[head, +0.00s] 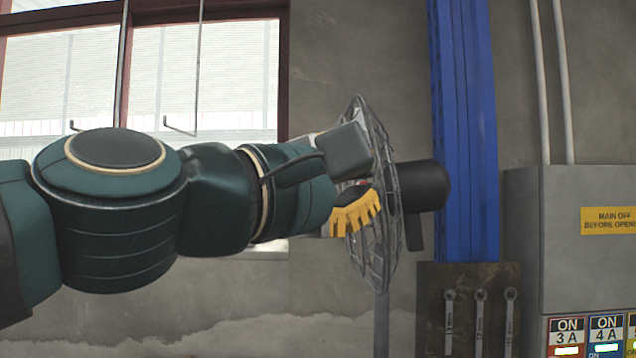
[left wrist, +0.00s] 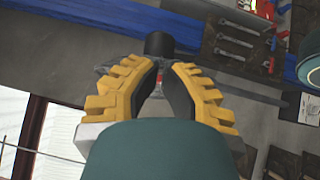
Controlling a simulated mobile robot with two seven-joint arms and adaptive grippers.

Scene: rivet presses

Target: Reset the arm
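My left arm reaches in from the left in the head view, and its gripper (head: 356,212) is in front of the fan. One yellow ribbed finger shows plainly there. In the left wrist view, the left gripper (left wrist: 162,72) shows two yellow ribbed fingers with dark inner pads. A gap shows between the pads, narrowing toward the tips, and nothing is held in it. My right gripper is in neither view.
A caged fan (head: 384,262) on a stand is close behind the gripper; contact cannot be told. A blue column (head: 466,130), a wrench board (head: 432,305) and a grey electrical cabinet (head: 565,270) stand to the right. Windows (head: 240,75) are behind the arm.

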